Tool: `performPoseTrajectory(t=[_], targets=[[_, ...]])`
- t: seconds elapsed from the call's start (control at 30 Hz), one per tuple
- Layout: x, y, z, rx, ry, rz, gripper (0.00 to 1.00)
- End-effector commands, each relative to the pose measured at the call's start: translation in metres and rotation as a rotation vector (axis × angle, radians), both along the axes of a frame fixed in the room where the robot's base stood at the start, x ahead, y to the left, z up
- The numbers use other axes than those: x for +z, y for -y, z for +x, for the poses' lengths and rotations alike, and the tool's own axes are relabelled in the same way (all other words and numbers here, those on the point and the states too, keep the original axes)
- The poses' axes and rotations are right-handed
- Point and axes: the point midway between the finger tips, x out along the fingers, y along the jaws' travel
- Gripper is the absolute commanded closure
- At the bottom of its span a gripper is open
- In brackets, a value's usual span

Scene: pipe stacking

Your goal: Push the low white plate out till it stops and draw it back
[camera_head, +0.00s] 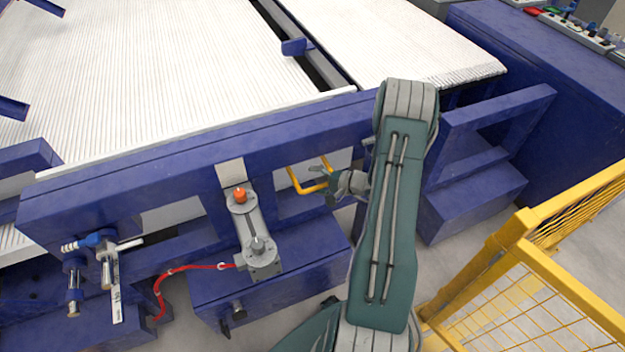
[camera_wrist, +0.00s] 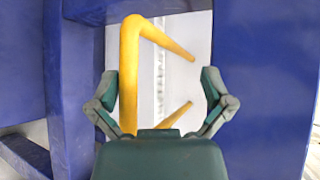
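The low white plate (camera_wrist: 195,90) stands upright in an opening of the blue frame, and a strip of it shows in the head view (camera_head: 340,158). A yellow bar handle (camera_wrist: 129,75) sticks out from the plate; it also shows in the head view (camera_head: 293,178). My gripper (camera_wrist: 158,85) is open, with its two fingers apart on either side of the handle's bar. The bar lies close to the left finger, and I see no clear grip on it. In the head view my gripper (camera_head: 334,190) is beside the handle, partly hidden by my arm.
A grey cylinder unit with an orange cap (camera_head: 240,196) and a red hose (camera_head: 180,268) is left of the handle. The blue frame beam (camera_head: 200,148) runs above. A yellow mesh fence (camera_head: 520,285) stands at the right. White slatted beds (camera_head: 150,70) lie behind.

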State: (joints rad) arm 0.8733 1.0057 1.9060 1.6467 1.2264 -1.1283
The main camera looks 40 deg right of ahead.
Motion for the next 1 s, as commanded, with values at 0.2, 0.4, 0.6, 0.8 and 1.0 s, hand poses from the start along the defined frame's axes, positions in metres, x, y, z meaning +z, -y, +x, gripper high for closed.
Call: performPoseTrajectory(t=[0.2,0.4,0.6,0.8,1.0], targets=[[0.074,0.013,0.014,0.021,0.2,0.037,0.38],[0.011,0.01,-0.005,-0.02,-0.016,-0.033,0.4],[0.009,0.014,-0.009,-0.018,-0.023,-0.033,0.43],[0.008,0.018,-0.019,-0.014,-0.03,-0.03,0.43],[0.009,0.023,-0.029,-0.013,-0.033,-0.029,0.43]])
